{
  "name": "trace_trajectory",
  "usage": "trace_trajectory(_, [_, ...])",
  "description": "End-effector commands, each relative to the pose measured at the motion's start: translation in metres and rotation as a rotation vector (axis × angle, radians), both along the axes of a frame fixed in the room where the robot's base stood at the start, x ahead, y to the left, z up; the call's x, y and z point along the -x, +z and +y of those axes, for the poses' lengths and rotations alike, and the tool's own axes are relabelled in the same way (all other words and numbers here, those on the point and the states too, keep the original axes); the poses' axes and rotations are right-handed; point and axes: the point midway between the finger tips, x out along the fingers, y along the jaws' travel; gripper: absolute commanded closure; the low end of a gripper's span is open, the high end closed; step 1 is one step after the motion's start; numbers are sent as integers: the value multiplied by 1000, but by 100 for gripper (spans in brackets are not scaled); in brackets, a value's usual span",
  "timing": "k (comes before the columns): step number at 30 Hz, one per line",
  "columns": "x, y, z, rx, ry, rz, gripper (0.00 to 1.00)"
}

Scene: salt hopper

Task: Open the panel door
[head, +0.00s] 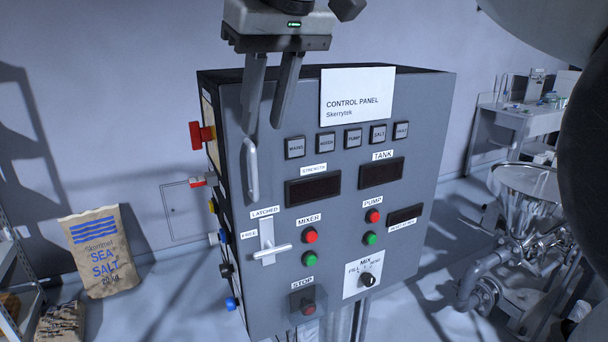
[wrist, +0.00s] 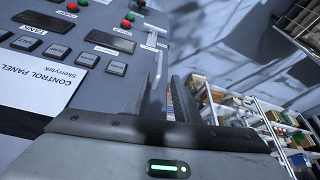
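The grey control panel (head: 425,150) has a front door with a vertical bar handle (head: 252,172) near its left edge. Below the handle is a latch lever (head: 270,254), lying roughly level, with a LATCHED label above and a FREE label to its left. My gripper (head: 262,130) points down at the upper left of the door, its fingers apart and nothing between them that I can make out. The left fingertip appears close to the handle's top; contact is unclear. In the wrist view the handle (wrist: 158,68) shows just beyond the fingers. The door looks closed.
Red, yellow, black and blue knobs stick out from the panel's left side, including a red one (head: 202,135). A sea salt sack (head: 100,250) stands by the wall at left, near a shelf (head: 18,255). A steel hopper (head: 525,190) stands at right.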

Motion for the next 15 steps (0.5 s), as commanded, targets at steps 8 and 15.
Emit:
trace_trajectory(8, [-17, -60, 16, 1, 0, 2, 72])
trace_trajectory(15, [-29, -97, 27, 0, -1, 1, 72])
